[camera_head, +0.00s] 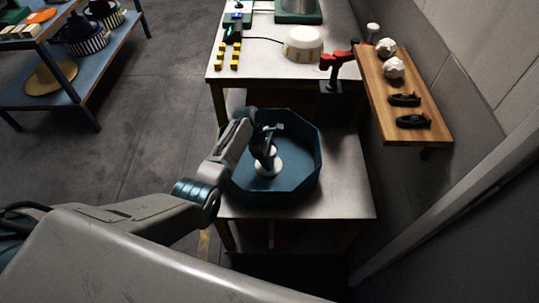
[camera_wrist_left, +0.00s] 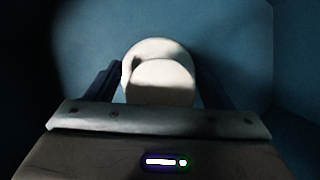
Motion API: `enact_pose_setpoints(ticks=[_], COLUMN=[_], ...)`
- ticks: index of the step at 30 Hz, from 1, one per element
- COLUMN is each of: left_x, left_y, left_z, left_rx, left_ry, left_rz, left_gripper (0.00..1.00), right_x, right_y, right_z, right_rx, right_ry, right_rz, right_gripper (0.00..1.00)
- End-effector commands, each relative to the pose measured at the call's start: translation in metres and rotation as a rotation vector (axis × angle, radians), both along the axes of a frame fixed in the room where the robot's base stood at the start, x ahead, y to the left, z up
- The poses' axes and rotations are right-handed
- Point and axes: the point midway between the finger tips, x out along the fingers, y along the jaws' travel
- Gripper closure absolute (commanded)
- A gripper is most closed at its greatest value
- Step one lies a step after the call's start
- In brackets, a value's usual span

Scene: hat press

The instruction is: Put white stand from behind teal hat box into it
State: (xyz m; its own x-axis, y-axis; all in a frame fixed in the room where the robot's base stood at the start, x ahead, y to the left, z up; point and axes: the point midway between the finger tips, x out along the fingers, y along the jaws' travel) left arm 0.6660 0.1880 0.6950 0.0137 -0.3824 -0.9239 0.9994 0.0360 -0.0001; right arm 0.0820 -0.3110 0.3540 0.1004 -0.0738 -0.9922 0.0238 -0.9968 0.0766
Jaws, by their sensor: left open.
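The teal hat box (camera_head: 303,180) is an open octagonal box on a metal table. The white stand (camera_head: 268,168) is inside it, on or near its floor, left of the middle in the head view. My left gripper (camera_head: 268,160) reaches down into the box over the stand. In the left wrist view the round top of the white stand (camera_wrist_left: 160,82) shows between the two dark fingers, with teal box surface around it. The fingers are open, and contact with the stand cannot be made out. My right gripper is not in view.
The metal table (camera_head: 345,190) is bare right of the box. A workbench (camera_head: 262,60) behind holds a white hat (camera_head: 303,44) and yellow blocks (camera_head: 228,55). A wooden shelf (camera_head: 400,95) with several small items is on the right wall. A blue rack (camera_head: 90,75) stands at left.

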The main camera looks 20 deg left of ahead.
Motion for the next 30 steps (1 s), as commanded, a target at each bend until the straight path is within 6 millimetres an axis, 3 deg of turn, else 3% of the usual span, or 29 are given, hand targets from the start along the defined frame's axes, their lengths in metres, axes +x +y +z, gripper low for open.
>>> enact_pose_setpoints(ticks=[5,18,30], left_x=[0.001,-0.001,-0.001], left_y=[0.007,0.038,0.041], left_z=[0.017,0.089,0.099], left_rx=[0.001,0.002,0.000], left_ry=[-0.004,-0.003,0.000], left_rz=[0.001,0.000,0.000], left_gripper=[0.25,0.25,0.25], right_x=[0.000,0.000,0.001], right_y=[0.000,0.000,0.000], right_z=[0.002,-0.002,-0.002], right_rx=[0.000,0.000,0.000], right_ry=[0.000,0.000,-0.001], right_rz=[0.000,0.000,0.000], right_gripper=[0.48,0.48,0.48])
